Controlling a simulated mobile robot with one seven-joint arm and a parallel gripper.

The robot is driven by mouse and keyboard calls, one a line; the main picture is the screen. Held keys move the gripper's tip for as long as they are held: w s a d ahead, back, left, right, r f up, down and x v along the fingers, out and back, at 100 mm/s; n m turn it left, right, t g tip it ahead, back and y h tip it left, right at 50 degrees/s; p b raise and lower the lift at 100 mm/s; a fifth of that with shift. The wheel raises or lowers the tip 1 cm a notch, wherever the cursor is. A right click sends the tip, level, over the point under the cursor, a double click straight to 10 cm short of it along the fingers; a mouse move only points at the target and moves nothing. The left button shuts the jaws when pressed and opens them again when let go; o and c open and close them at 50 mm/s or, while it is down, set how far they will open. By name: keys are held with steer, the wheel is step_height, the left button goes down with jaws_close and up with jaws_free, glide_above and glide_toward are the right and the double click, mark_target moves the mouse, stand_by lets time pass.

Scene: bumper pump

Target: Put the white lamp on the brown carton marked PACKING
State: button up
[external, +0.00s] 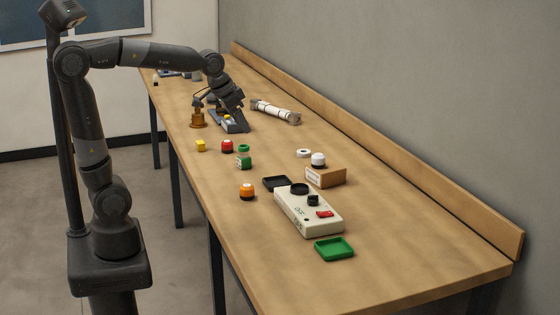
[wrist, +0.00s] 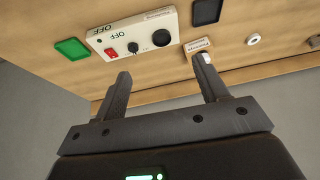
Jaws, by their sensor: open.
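The white lamp (external: 318,159), a white dome on a dark base, sits upright on top of the brown carton (external: 325,178) at the middle right of the bench. The carton has a white label on its front, too small to read surely. In the wrist view the carton (wrist: 197,45) is beyond my right-hand finger, and the lamp (wrist: 207,58) is partly hidden by that fingertip. My gripper (wrist: 163,76) is open, with nothing between its fingers. In the external view it is well away from the lamp, toward the far end of the bench; its fingertips are hard to make out.
A cream control box (external: 309,210) with a red switch, a black tray (external: 275,184) and a green tray (external: 334,249) lie near the carton. A white ring (external: 304,153) is behind it. Orange (external: 247,191), red (external: 227,147) and green (external: 243,162) items stand leftward. The near bench end is clear.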

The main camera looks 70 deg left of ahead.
steer(key=s+d+f, duration=0.1)
steer(key=s+f, duration=0.1)
steer(key=s, duration=0.7)
steer(key=s+d+f, duration=0.2)
steer(key=s+f, duration=0.1)
steer(key=s, duration=0.5)
steer(key=shift+s+d+f+h, duration=0.3)
steer(key=shift+s+h, duration=0.05)
steer(key=shift+h, duration=0.05)
